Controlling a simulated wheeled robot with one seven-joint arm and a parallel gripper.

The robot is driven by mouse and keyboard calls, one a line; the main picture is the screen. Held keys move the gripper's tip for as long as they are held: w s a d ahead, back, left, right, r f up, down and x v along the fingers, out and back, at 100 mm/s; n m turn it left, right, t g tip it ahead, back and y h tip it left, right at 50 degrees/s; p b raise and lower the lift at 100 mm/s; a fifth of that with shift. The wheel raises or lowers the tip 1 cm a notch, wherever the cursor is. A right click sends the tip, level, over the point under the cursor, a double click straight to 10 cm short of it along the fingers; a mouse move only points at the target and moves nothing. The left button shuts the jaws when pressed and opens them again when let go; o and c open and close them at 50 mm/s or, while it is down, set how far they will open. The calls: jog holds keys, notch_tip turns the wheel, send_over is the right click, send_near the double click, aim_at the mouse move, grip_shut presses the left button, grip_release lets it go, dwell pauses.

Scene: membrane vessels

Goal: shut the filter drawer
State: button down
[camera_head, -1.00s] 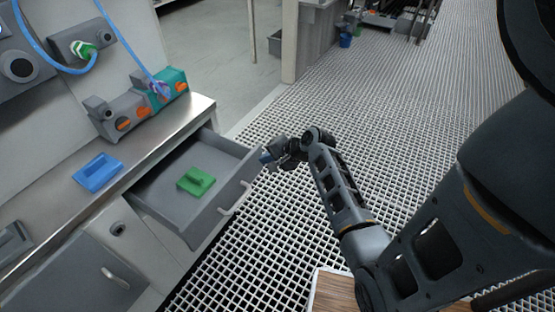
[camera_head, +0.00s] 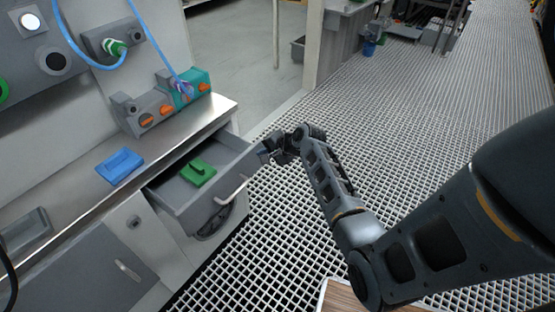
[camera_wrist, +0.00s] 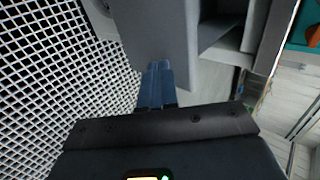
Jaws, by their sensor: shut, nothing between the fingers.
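The grey filter drawer (camera_head: 196,206) stands partly open from the steel bench, with a light handle on its front. A green block-like piece (camera_head: 196,173) lies inside it. My gripper (camera_head: 264,150) is shut and empty, at the right end of the drawer front. In the wrist view my shut fingers (camera_wrist: 158,82) point at the drawer front (camera_wrist: 160,35), with their tips at its edge. They look to be touching it, but I cannot be sure of contact.
A blue piece (camera_head: 120,166) lies on the steel bench top (camera_head: 203,122), near grey and teal units with orange knobs (camera_head: 150,112). A closed cabinet door (camera_head: 95,275) is below. The grating floor (camera_head: 400,120) to the right is clear. A wooden-topped surface (camera_head: 345,298) is at the bottom.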

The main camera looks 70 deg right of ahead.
jog(key=w+d+b, duration=0.1)
jog(key=w, duration=0.3)
jog(key=w+d, duration=0.1)
jog(key=w, duration=0.3)
jog(key=w+d+b, duration=0.1)
jog(key=w, duration=0.3)
jog(key=shift+w+d+f+b, duration=0.1)
jog(key=shift+w+d+b, duration=0.15)
jog(key=shift+b, duration=0.1)
jog(key=shift+w+d+r, duration=0.1)
jog(key=shift+w+r, duration=0.1)
jog(key=shift+w, duration=0.15)
jog(key=shift+w+r, duration=0.1)
